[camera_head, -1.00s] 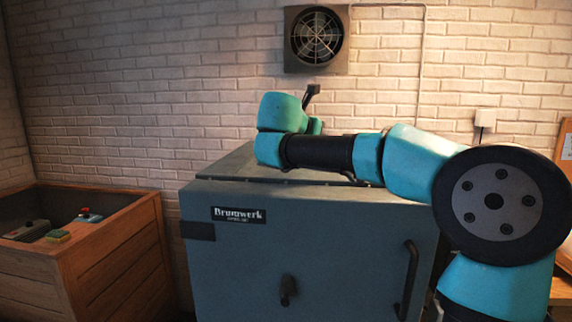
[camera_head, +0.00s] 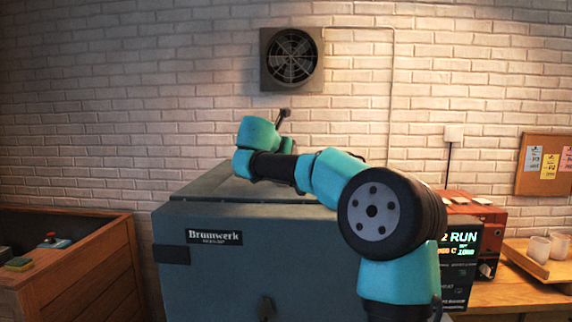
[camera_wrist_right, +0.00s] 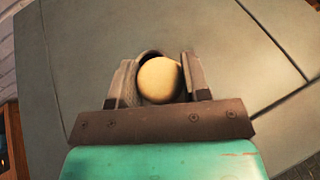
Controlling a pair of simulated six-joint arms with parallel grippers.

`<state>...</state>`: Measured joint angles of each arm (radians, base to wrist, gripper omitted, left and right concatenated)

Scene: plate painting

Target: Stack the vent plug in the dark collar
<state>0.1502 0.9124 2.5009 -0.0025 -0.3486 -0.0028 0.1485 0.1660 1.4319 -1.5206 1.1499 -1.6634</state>
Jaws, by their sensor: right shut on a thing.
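In the right wrist view my right gripper (camera_wrist_right: 158,80) is shut on the vent plug (camera_wrist_right: 160,80), a cream, rounded piece with its ball-like end facing the camera. A dark curved rim, likely the dark collar (camera_wrist_right: 149,53), shows just behind the plug, over the grey lid. I cannot tell whether the plug sits in it or above it. In the head view my right arm reaches over the blue-grey Brumwerk kiln (camera_head: 215,265); its fingers, the plug and the collar are hidden there. My left gripper is not in view.
The kiln lid (camera_head: 215,187) is otherwise clear, with seams at its right in the wrist view. A wooden crate (camera_head: 75,270) stands left. A wall fan (camera_head: 291,59) hangs behind.

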